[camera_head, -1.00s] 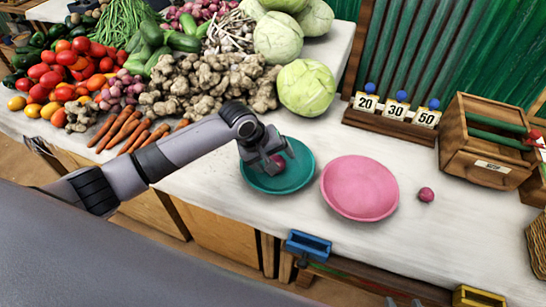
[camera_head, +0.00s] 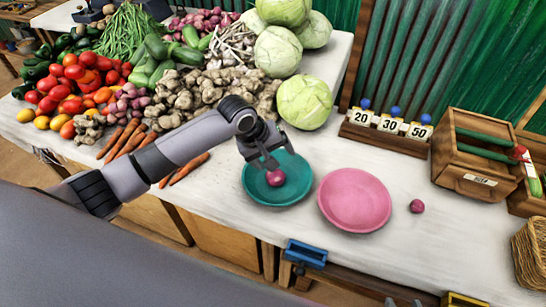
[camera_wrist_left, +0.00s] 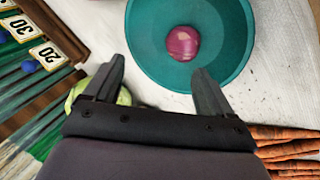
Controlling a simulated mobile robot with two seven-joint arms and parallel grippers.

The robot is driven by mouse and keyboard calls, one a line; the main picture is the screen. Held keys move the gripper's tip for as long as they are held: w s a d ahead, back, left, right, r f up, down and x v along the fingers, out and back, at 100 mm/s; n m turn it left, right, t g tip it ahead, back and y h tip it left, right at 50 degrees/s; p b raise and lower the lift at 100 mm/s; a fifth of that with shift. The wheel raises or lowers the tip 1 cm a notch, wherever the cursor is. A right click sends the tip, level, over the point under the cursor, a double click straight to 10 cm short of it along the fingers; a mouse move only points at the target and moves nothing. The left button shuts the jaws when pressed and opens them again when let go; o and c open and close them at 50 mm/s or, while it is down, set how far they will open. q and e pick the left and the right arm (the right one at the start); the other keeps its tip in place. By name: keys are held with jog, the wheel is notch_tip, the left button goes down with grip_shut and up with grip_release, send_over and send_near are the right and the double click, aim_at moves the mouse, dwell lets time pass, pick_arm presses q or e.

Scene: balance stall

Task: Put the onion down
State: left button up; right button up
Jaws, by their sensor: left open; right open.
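A purple-red onion (camera_head: 276,178) lies in the teal dish (camera_head: 262,194) on the white counter. It also shows in the left wrist view (camera_wrist_left: 183,43), inside the dish, with nothing touching it. My left gripper (camera_head: 268,162) is over the far side of the dish, open and empty. In the left wrist view its two fingers (camera_wrist_left: 160,72) are spread, with the onion beyond the tips. The dark tips of my right gripper (camera_head: 404,302) show at the bottom edge, apart and far from the dishes.
A pink dish (camera_head: 354,200) stands right of the teal one, empty. Another small onion (camera_head: 417,206) lies to its right. Behind are number cards (camera_head: 390,125), a wooden crate (camera_head: 478,150) and a cabbage (camera_head: 304,102). Carrots (camera_head: 188,167) lie beside my left arm.

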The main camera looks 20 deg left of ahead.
aim_at(277, 204)
pick_arm(q)
jog(key=s+d+f+m, duration=0.1)
jog(key=s, duration=0.1)
jog(key=s+d+m, duration=0.1)
jog(key=s, duration=0.2)
jog(key=s+d+f+m, duration=0.1)
jog(key=s+d, duration=0.1)
jog(key=shift+s+f+h, duration=0.3)
jog(key=shift+s+h, duration=0.1)
jog(key=s+a+r+m+y, duration=0.1)
jog(key=s+a+m, duration=0.1)
jog(key=s+a, duration=0.35)
jog(key=s+a+r+m+y, duration=0.1)
jog(key=s+a+m, duration=0.1)
jog(key=s, duration=0.7)
jog(key=s+a+m+y, duration=0.2)
jog(key=s+a, duration=0.1)
jog(key=s, duration=0.5)
jog(key=w+d+f+t+h, duration=0.2)
jog(key=w+d+f+t, duration=0.1)
jog(key=w+f+t, duration=0.3)
notch_tip(277, 204, down, 3)
jog(key=shift+w+r, duration=0.2)
jog(key=shift+w, duration=0.2)
jog(key=shift+a+t, duration=0.15)
jog(key=shift+t, duration=0.15)
pick_arm(e)
jog(key=shift+a, duration=0.15)
